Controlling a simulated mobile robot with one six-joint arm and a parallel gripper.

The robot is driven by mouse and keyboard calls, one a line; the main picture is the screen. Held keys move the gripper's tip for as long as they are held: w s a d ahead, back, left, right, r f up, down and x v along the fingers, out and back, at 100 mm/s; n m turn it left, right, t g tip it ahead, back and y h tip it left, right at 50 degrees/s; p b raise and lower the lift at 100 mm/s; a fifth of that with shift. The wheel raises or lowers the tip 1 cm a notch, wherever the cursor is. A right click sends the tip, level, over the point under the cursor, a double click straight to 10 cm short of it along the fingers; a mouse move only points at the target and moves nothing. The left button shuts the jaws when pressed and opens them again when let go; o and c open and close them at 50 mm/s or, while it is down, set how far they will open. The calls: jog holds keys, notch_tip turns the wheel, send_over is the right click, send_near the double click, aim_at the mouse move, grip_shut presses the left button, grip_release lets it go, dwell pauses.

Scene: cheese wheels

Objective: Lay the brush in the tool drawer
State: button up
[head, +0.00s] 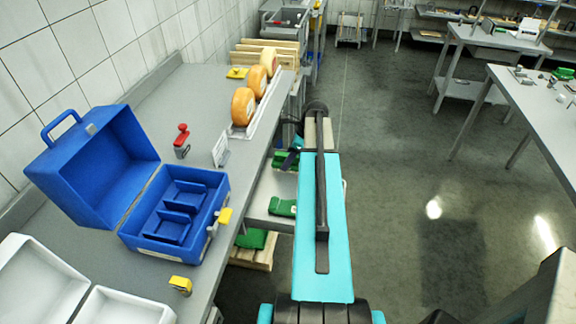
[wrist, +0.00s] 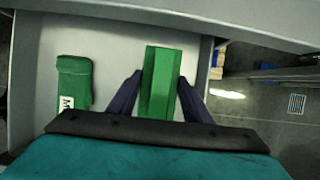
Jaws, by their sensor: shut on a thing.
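In the wrist view my gripper (wrist: 160,78) is shut on a long green block (wrist: 161,85), which I take for the brush; no bristles show. One dark finger is on each side of it. The block is over the pale floor of an open drawer (wrist: 115,35); I cannot tell whether it touches the floor. In the head view my gripper (head: 292,158) is at the table's right edge, with green (head: 283,161) beside it, above the drawer (head: 262,212).
A green piece with a white label (wrist: 74,82) lies in the drawer, left of the held block. A blue case (head: 100,165), a white box (head: 40,280), a red-handled stamp (head: 182,141) and cheese wheels (head: 243,106) stand on the table (head: 185,95). Open floor (head: 400,150) lies right.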

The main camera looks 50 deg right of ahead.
jog(key=shift+f+b, duration=1.15)
jog(key=shift+f, duration=0.5)
jog(key=o, duration=1.1)
jog(key=shift+f, duration=0.1)
jog(key=shift+b+v, duration=1.35)
jog(key=shift+v, duration=4.75)
